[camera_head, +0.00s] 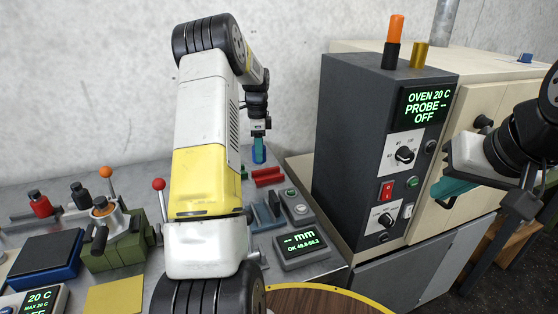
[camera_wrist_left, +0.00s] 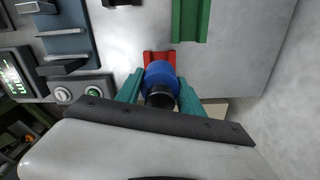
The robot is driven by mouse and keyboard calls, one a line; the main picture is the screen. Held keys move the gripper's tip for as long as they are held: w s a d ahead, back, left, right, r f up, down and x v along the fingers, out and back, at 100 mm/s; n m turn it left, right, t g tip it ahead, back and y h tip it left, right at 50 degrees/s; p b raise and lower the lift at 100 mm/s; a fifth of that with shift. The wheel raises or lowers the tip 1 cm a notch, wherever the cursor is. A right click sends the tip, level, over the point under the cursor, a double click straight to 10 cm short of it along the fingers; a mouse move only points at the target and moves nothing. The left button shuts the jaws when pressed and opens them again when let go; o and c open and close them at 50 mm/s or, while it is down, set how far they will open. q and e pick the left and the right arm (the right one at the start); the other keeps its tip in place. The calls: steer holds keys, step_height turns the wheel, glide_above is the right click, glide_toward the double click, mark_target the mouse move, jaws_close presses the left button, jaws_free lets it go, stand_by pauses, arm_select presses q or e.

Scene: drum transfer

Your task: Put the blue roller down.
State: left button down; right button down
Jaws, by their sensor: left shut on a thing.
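The blue roller (camera_wrist_left: 160,76), with a black end, is between the teal fingers of my left gripper (camera_wrist_left: 163,84), which is shut on it. In the head view the roller (camera_head: 259,156) hangs below my left gripper (camera_head: 259,141), near the back of the bench. A red cradle (camera_head: 268,177) is close by; in the left wrist view the red cradle (camera_wrist_left: 159,57) is partly hidden behind the roller. I cannot tell whether they touch. My right gripper (camera_head: 452,188) is at the right, before the oven; its finger opening is not clear.
A green cradle (camera_wrist_left: 190,18) is beside the red one. A blue-grey fixture (camera_head: 266,214) and a mm display (camera_head: 301,246) stand nearer on the bench. The dark oven control cabinet (camera_head: 345,150) rises to the right. Bare bench shows right of the cradles in the wrist view.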

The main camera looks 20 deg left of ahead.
mark_target(260, 164)
arm_select(q)
steer(key=shift+f, duration=2.9)
steer(key=shift+f, duration=0.1)
steer(key=c, duration=0.7)
jaws_free()
